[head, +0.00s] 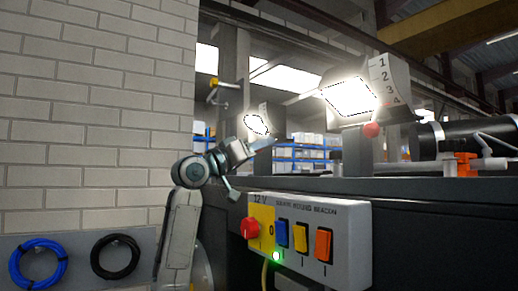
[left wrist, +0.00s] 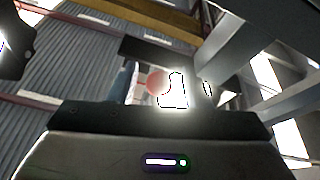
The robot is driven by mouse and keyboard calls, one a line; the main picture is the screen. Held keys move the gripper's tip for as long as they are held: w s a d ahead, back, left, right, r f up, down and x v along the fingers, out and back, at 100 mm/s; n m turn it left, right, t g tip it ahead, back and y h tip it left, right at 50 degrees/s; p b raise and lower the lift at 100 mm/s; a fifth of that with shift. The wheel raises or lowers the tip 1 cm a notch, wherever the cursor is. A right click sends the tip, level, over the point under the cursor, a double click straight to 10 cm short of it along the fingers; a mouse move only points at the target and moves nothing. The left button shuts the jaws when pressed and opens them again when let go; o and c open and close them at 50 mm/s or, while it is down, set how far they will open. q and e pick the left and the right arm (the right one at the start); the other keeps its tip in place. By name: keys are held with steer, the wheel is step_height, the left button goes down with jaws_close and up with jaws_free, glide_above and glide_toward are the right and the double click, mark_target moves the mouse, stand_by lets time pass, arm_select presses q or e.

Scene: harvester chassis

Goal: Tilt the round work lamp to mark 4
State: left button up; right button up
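The round work lamp (head: 256,125) is lit and stands on the machine behind my left gripper in the head view. A small pale scale plate shows at its right edge, but its marks are too small to read. My left gripper (head: 254,168) is in front of and below this lamp, with its fingers spread apart and nothing seen between them. In the left wrist view a bright lit lamp face (left wrist: 174,92) shows beyond the gripper body, with a red ball knob (left wrist: 157,82) beside it. I cannot tell whether a finger touches the knob. My right gripper is not in view.
A larger rectangular lamp (head: 348,97), also lit, stands to the right with a scale plate (head: 385,80) numbered 1 to 4 and a red knob (head: 372,130). A switch box (head: 345,240) with a red knob and coloured rockers is below. A brick wall (head: 90,100) is left.

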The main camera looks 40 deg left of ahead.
arm_select(q)
steer(key=b+v, duration=0.6)
steer(key=v, duration=0.4)
steer(key=shift+s, duration=0.35)
steer(key=shift+a+f, duration=0.15)
steer(key=shift+f, duration=0.05)
